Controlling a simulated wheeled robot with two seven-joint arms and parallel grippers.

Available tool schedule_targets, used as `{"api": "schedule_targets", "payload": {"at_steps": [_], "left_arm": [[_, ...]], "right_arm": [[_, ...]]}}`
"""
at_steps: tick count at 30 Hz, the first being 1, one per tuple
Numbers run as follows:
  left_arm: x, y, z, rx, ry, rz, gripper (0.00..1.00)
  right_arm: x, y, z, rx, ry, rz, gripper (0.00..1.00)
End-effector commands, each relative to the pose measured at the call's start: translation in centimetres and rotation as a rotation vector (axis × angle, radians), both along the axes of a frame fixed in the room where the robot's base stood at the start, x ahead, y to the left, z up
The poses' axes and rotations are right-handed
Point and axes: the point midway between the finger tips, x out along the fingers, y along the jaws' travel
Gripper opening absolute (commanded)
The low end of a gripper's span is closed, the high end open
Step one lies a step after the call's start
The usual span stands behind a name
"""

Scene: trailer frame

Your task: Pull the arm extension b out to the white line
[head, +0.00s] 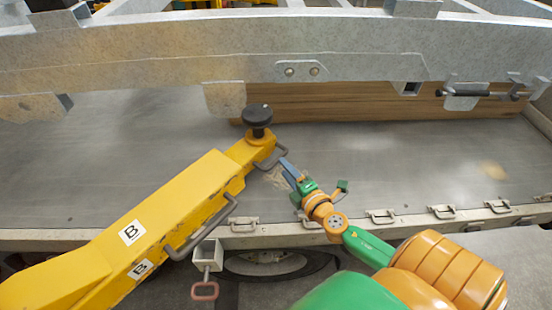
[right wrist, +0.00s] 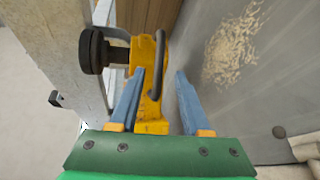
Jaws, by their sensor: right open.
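The yellow arm marked B (head: 165,210) runs from the lower left toward the trailer frame. Its end piece, arm extension b (head: 246,151), carries a round black pad (head: 257,115) and a grey handle (head: 273,158). My right gripper (head: 285,166) is open at that handle. In the right wrist view the handle (right wrist: 158,60) shows between the open fingertips (right wrist: 160,72), closer to the left finger; contact cannot be told. The black pad (right wrist: 92,51) is at left there. I cannot make out a white line. My left gripper is not in view.
The galvanised trailer frame (head: 180,50) spans the top above a grey deck (head: 380,160). A wooden beam (head: 350,103) lies behind the pad. Metal latches (head: 381,216) line the deck's front edge.

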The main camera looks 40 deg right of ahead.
Motion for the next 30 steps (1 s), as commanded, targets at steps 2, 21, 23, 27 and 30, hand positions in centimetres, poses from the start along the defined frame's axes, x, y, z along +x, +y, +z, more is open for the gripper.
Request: {"api": "schedule_targets", "payload": {"at_steps": [2,21,23,27,30], "left_arm": [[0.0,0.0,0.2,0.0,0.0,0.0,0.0],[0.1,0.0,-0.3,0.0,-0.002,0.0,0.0],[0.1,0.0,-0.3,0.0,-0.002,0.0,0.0],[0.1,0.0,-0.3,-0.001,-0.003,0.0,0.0],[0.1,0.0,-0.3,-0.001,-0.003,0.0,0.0]], "right_arm": [[1.5,-0.2,0.0,0.001,-0.004,-0.004,0.47],[5.8,-0.7,-1.1,0.005,-0.002,-0.005,0.39],[5.8,-0.7,-1.1,0.005,-0.002,-0.005,0.23],[5.8,-0.7,-1.1,0.006,-0.002,-0.005,0.0],[5.8,-0.7,-1.1,0.006,-0.002,-0.006,0.0]]}}
